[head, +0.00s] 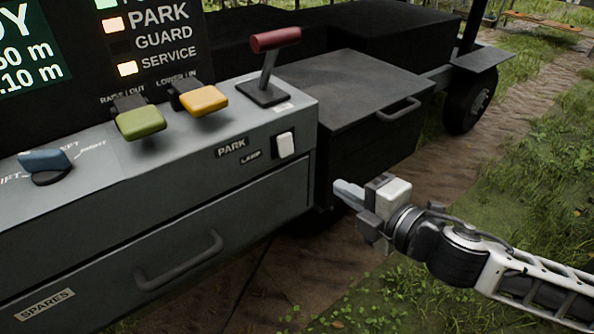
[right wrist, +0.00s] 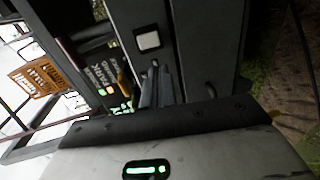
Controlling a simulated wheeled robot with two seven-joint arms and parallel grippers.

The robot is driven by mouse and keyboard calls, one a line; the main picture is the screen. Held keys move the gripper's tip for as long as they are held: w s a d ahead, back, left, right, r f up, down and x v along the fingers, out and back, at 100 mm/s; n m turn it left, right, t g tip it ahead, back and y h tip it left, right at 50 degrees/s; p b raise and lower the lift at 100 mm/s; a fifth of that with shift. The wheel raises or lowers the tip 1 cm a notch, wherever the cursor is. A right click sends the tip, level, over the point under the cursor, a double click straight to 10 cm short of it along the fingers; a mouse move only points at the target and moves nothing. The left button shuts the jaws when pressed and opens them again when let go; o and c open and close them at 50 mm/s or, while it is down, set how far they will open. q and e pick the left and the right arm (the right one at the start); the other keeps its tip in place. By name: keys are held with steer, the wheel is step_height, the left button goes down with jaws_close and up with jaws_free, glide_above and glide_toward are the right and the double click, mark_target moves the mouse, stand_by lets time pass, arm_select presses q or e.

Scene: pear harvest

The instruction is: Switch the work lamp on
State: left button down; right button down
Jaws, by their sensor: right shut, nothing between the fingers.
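The lamp switch (head: 285,145) is a small white rocker on the front face of the grey console, right of the LAMP label (head: 251,157). A white square that looks like the same switch (right wrist: 148,41) shows in the right wrist view, beyond my fingertips. My right gripper (head: 347,192) is shut and empty, in front of the console's right end, lower and to the right of the switch and apart from it. Its closed fingers (right wrist: 154,85) also show in the right wrist view. My left gripper is not in view.
The console top has a red-handled lever (head: 274,40), a yellow paddle (head: 203,100), a green paddle (head: 140,122) and a blue knob (head: 44,160). A drawer handle (head: 180,262) sticks out below. A dark box (head: 365,95) stands right of the console. Grass and path lie right.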

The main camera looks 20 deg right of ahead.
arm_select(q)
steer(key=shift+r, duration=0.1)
arm_select(e)
steer(key=shift+r, duration=0.1)
steer(key=shift+w, duration=0.15)
steer(key=p, duration=0.2)
glide_toward(288, 156)
steer(key=x, duration=0.6)
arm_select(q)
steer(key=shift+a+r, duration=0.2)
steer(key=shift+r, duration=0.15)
arm_select(e)
steer(key=shift+w+a, duration=0.2)
steer(key=shift+w, duration=0.2)
